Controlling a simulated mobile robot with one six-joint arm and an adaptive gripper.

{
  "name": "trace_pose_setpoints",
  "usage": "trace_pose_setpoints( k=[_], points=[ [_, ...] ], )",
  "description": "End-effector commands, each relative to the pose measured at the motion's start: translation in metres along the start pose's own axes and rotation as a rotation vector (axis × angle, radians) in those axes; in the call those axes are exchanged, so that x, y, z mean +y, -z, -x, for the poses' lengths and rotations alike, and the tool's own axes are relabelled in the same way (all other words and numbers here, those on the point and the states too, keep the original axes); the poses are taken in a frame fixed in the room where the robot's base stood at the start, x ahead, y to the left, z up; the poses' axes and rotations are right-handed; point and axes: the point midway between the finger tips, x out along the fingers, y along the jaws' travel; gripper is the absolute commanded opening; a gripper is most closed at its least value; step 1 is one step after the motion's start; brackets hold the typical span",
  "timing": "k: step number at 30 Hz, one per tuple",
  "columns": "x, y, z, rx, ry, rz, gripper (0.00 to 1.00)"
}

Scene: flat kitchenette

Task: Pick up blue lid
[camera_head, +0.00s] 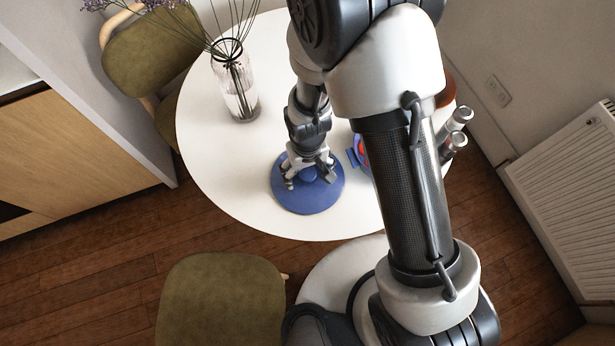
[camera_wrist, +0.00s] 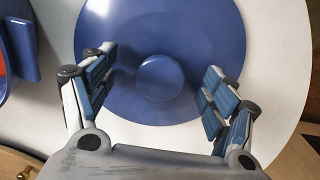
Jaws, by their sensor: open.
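The blue lid (camera_head: 308,200) is a round disc with a raised round knob in its middle. It lies flat on the white round table (camera_head: 235,175), near the table's front edge. In the wrist view the lid (camera_wrist: 160,28) fills the upper middle, with its knob (camera_wrist: 160,77) between my fingers. My gripper (camera_head: 309,174) is over the lid, pointing down. In the wrist view my gripper (camera_wrist: 158,88) is open, one finger on each side of the knob, with a gap on both sides. Whether the fingertips touch the lid is hard to tell.
A blue pot (camera_wrist: 20,50) with red inside stands close by the lid, partly hidden by my arm in the head view. A glass vase (camera_head: 236,88) with flowers stands at the back left. Two shakers (camera_head: 455,132) stand at the right edge. A green chair (camera_head: 222,300) is in front.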

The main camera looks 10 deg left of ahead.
Motion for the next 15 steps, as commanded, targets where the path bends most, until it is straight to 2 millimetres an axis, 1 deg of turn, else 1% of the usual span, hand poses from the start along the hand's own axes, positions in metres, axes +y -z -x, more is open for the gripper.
trace_pose_setpoints(
  k=[3,15],
  points=[
    [0.0000,0.0001,0.0013,0.000,0.000,0.000,0.77],
    [0.0000,-0.0002,0.0014,0.000,0.000,0.000,0.51]
  ],
)
